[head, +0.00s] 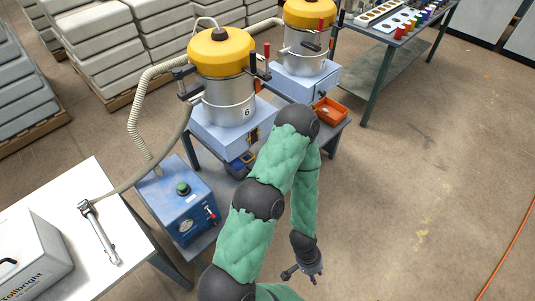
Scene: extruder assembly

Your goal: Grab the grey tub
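A pale grey tub (32,254) with dark "Tollbright" lettering and a black handle stands on the white table at the lower left. The picture's left edge cuts part of it off. My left gripper (301,278) hangs at the lower middle, over the bare floor, well to the right of the tub and apart from it. Its fingers look spread, with nothing seen between them. My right gripper is not in view.
A metal tool with a hose lies on the white table (124,222). A blue machine (182,205) stands between tub and arm. Two yellow-topped metal vessels (226,100) (304,45) stand behind. The floor at right is clear.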

